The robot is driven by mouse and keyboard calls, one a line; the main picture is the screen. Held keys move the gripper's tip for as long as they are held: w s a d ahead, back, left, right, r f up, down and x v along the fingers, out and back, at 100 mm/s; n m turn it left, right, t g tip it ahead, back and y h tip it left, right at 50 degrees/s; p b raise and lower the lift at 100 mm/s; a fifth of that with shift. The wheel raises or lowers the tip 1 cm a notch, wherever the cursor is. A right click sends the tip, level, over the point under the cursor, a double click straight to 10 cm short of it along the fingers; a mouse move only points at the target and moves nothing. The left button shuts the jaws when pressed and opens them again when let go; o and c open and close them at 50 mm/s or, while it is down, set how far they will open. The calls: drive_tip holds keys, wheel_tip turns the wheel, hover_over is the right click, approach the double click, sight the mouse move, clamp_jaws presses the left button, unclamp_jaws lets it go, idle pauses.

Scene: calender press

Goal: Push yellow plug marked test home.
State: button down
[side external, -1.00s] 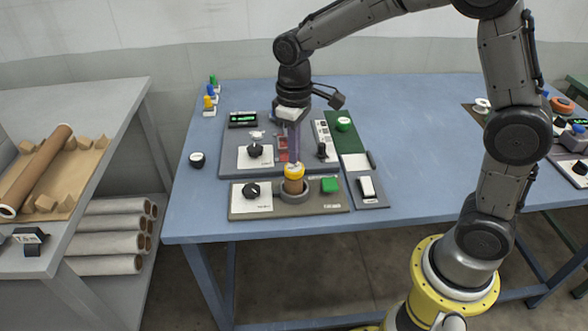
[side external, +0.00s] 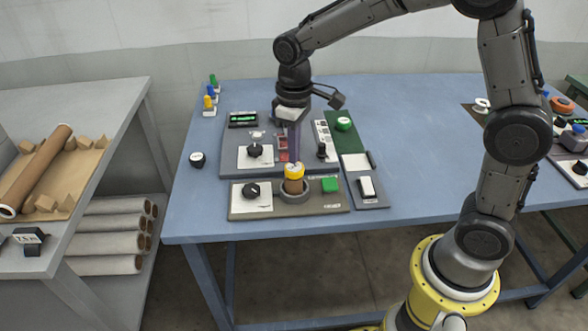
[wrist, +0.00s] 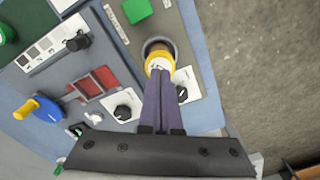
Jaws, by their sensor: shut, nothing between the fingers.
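The yellow plug (side external: 294,171) has a yellow cap on a brown body and stands upright in a grey ring socket (side external: 296,197) on the front panel. Its cap and part of the brown body show above the ring. The plug also shows in the wrist view (wrist: 159,58), with dark marking on its cap that is too small to read. My gripper (side external: 294,159) is shut and empty, pointing down with its purple fingertips right at the top of the cap. In the wrist view the fingertips (wrist: 160,74) overlap the cap's edge; I cannot tell whether they touch.
A black knob (side external: 251,190) sits left of the socket and a green button (side external: 330,184) right of it. Behind are a panel with a black knob (side external: 254,150) and a red window (wrist: 97,82). A white rocker switch (side external: 367,187) is further right. Bare blue table (side external: 420,170) lies beyond.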

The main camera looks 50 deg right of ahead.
drive_tip(key=shift+f, duration=1.05)
idle(0.4)
drive_tip(key=shift+r, duration=3.55)
wheel_tip(320, 180, up, 6)
drive_tip(key=t, duration=0.2)
hover_over(294, 167)
drive_tip(key=s+d, duration=0.1)
drive_tip(key=s, duration=0.2)
drive_tip(key=s+d+r+m+t, duration=0.1)
drive_tip(key=s+d+r+t, duration=0.15)
drive_tip(key=s, duration=0.65)
drive_tip(key=s+f+m+t, duration=0.1)
drive_tip(key=s+f, duration=0.4)
drive_tip(key=s, duration=0.4)
drive_tip(key=shift+s+d+m, duration=0.2)
drive_tip(key=shift+s+m, duration=0.2)
